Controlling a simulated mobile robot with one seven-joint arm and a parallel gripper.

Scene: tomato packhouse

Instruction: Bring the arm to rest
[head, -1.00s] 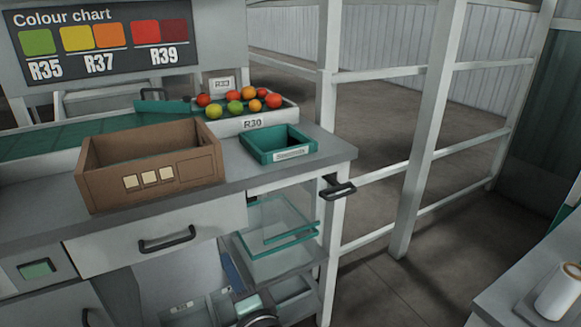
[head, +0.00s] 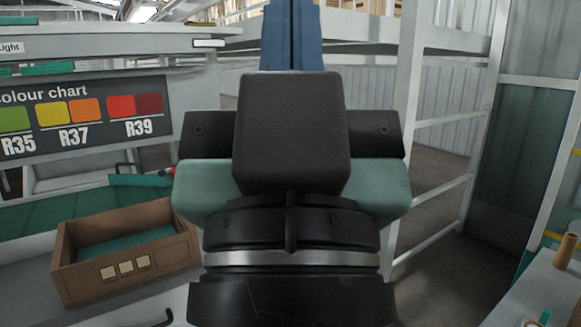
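My gripper (head: 291,35) rises upright in the middle of the head view, close to the camera and seen from its back. Its black block and pale green body fill the centre. Two blue fingers reach past the top edge, side by side with only a thin dark line between them, so it looks shut. I see nothing held, but the tips are cut off by the frame. The gripper is in front of the bench and appears clear of the things on it.
A brown cardboard box (head: 82,282) stands on the bench at left, below the colour chart (head: 75,139). My arm hides the bench's right part. White rails (head: 401,130) stand behind. Another worktop (head: 535,290) is at lower right, with open floor (head: 445,275) between.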

